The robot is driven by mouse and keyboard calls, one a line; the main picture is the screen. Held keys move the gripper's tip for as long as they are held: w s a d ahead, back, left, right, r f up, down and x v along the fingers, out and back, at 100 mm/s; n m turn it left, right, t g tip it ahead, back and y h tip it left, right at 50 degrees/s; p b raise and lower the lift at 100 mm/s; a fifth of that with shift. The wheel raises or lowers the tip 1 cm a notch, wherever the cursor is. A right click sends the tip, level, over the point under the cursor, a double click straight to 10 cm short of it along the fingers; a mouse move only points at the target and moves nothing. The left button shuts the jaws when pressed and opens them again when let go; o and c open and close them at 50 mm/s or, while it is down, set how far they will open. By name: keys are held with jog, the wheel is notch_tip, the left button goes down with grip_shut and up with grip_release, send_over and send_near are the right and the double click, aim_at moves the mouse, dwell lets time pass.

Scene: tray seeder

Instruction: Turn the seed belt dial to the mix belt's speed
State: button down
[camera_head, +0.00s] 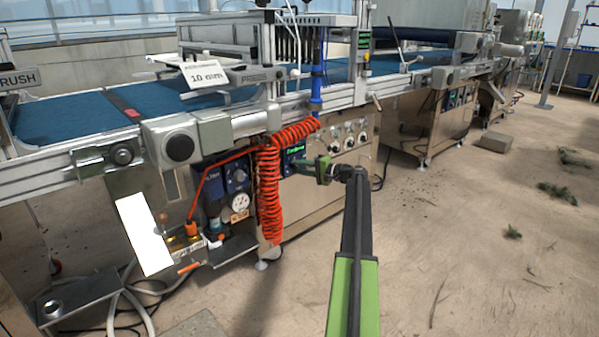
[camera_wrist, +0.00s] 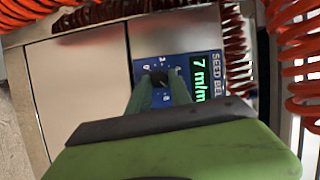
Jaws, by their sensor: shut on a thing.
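The seed belt dial (camera_wrist: 158,78) is a small dark knob on a blue panel (camera_wrist: 146,63) in the wrist view, with white scale figures around it. The panel's label is cut off after "SEED BEL". Its green display (camera_wrist: 200,77) shows 7, with a unit cut off like "m/m". My gripper (camera_wrist: 160,88) is shut on the dial, with its green fingers on either side of the knob. In the head view my gripper (camera_head: 303,166) reaches the panel's lit display (camera_head: 294,150) below the seeder; the dial is hidden there. I cannot identify a readable mix belt speed.
A coiled orange hose (camera_head: 268,190) hangs just left of my gripper. Several round knobs (camera_head: 349,142) sit on the steel cabinet to the right. A white sign (camera_head: 205,74) reading "10" with a small unit stands above the blue belt. The floor (camera_head: 460,230) at right is mostly open.

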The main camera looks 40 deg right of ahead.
jog(key=shift+m, duration=0.3)
dwell(0.4)
jog(key=c, duration=1.2)
grip_release()
jog(key=shift+o, duration=0.2)
jog(key=f+v, duration=0.1)
jog(key=v, duration=1.6)
jog(key=shift+s+r+p, duration=0.2)
jog(key=shift+s+p, duration=0.05)
jog(key=shift+p, duration=0.1)
jog(key=shift+d, duration=0.1)
